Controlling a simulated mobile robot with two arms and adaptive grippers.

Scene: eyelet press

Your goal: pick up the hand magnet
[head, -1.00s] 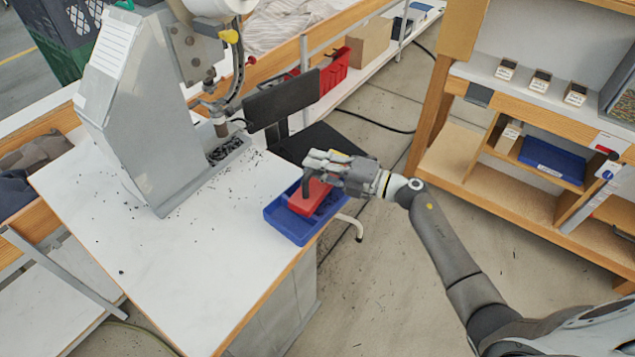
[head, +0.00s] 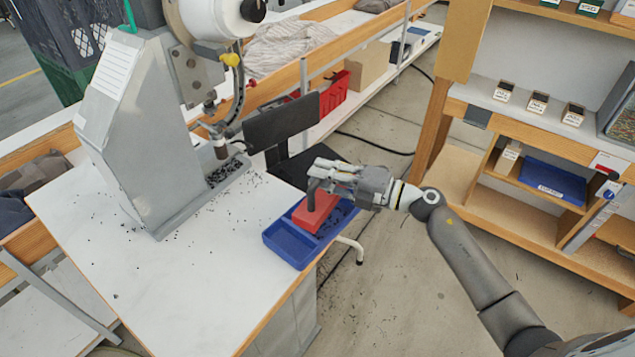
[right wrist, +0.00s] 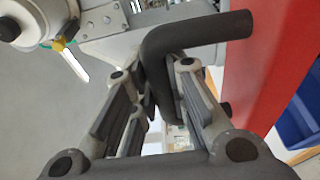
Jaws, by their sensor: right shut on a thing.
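The hand magnet (head: 314,214) is a red block with a dark bent handle. In the head view it is at the blue tray (head: 290,243) on the table's right corner; whether it touches the tray I cannot tell. My right gripper (head: 318,177) is shut on the handle, above the red block. In the right wrist view the dark handle (right wrist: 190,38) passes between the fingers of the right gripper (right wrist: 155,85), and the red block (right wrist: 272,65) is to the right. The fingers hide part of the handle. My left gripper is not in view.
A grey press (head: 150,130) stands on the white table (head: 170,290), with dark bits scattered around it. A black panel (head: 282,122) is behind the tray. A wooden shelf unit (head: 510,140) with small boxes and a blue bin stands at the right. The table's front is clear.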

